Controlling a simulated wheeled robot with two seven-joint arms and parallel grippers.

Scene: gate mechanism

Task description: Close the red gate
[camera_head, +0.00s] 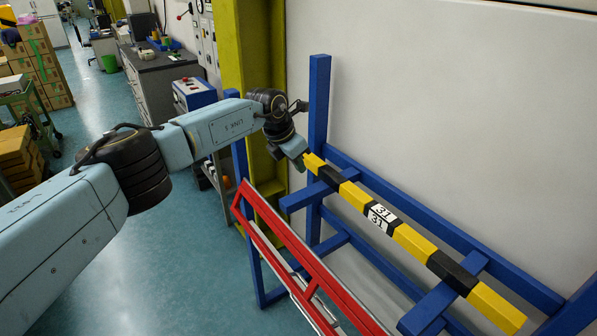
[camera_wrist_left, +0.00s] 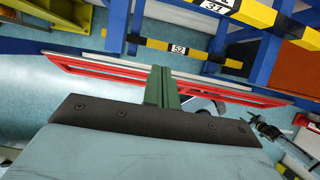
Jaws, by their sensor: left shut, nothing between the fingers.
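The red gate (camera_head: 300,249) is a long red frame with a pale rail. It slants across the lower middle of the head view, in front of the blue rack, and its right end is cut off by the bottom edge. In the left wrist view the red gate (camera_wrist_left: 108,72) runs across behind my fingers. My left gripper (camera_head: 303,165) is above the gate, close to the yellow end of the striped bar; I cannot tell whether it touches the bar. Its green fingers (camera_wrist_left: 162,86) are shut and empty in the wrist view.
The blue rack (camera_head: 319,105) carries a yellow-and-black bar (camera_head: 412,241) labelled 31. A white wall (camera_head: 450,110) stands behind the rack. The floor (camera_head: 170,270) left of the gate is free.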

